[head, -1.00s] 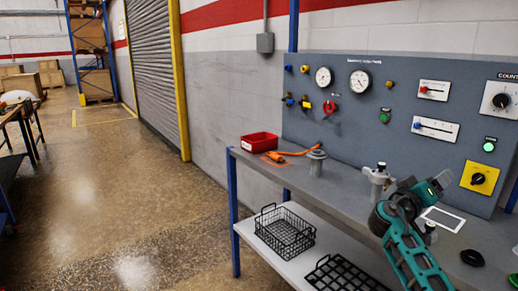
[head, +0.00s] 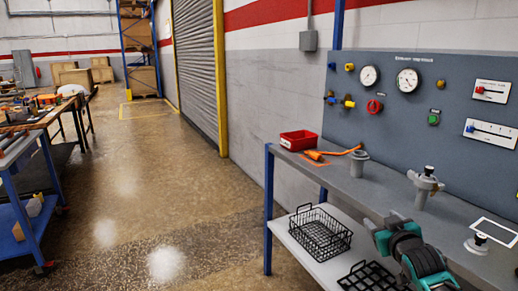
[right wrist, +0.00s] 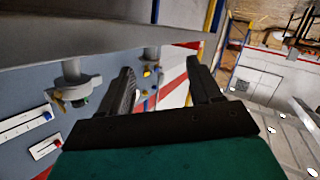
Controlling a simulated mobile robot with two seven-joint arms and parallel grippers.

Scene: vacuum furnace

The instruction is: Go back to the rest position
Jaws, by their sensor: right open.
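My right gripper (right wrist: 160,85) shows in the right wrist view with its two dark fingers apart and nothing between them. In the head view my right arm, teal and dark grey, is at the lower right, in front of the bench (head: 345,181) edge and above its lower shelf. The fingertips are hard to make out there. My left gripper is not in view.
The bench carries a red bin (head: 298,140), an orange tool (head: 316,156), a grey flanged fitting (head: 360,164) and a valve-like fitting (head: 425,186). A black wire basket (head: 320,234) stands on the lower shelf. A blue cart (head: 38,210) is at the left. Open floor (head: 150,200) lies between.

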